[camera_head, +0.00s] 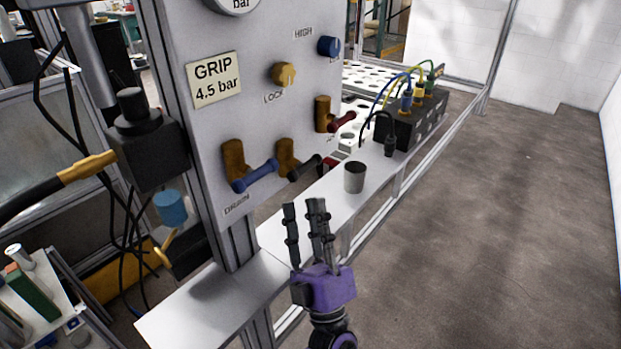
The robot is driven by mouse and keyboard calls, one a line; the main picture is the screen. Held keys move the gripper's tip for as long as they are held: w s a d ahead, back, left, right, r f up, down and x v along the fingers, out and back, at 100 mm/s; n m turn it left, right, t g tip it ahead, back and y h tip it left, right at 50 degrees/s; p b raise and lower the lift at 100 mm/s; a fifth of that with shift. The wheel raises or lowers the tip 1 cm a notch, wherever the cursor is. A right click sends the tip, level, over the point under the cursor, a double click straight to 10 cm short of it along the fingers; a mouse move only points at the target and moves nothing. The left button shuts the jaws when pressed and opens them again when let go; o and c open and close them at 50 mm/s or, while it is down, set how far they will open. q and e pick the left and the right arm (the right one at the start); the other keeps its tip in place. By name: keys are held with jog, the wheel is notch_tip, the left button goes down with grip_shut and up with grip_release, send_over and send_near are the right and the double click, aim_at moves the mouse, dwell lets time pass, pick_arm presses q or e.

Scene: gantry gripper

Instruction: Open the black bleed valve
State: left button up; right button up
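The black bleed valve has a brass body (287,158) and a black lever handle (305,167) that sticks out from the lower part of the grey panel (205,125). It sits between a blue-handled valve (255,176) labelled DRAIN and a red-handled valve (342,122). My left gripper (304,206), purple with black fingers, is in front of the panel, below the black handle in the picture. Its fingers point up, spread apart and empty, with a visible gap to the handle. My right gripper does not show.
A grey cup (354,177) stands on the narrow white shelf (215,293), right of the black handle. A black connector box (412,122) with coloured cables is further back. A yellow knob (283,74) and a blue knob (328,46) are higher on the panel. Open floor lies right.

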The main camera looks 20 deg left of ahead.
aim_at(304, 173)
pick_arm(q)
jog(key=p+x, duration=0.2)
jog(key=x, duration=0.4)
jog(key=shift+w+r, duration=0.2)
jog(key=shift+r, duration=0.1)
jog(key=shift+a, duration=0.1)
grip_shut()
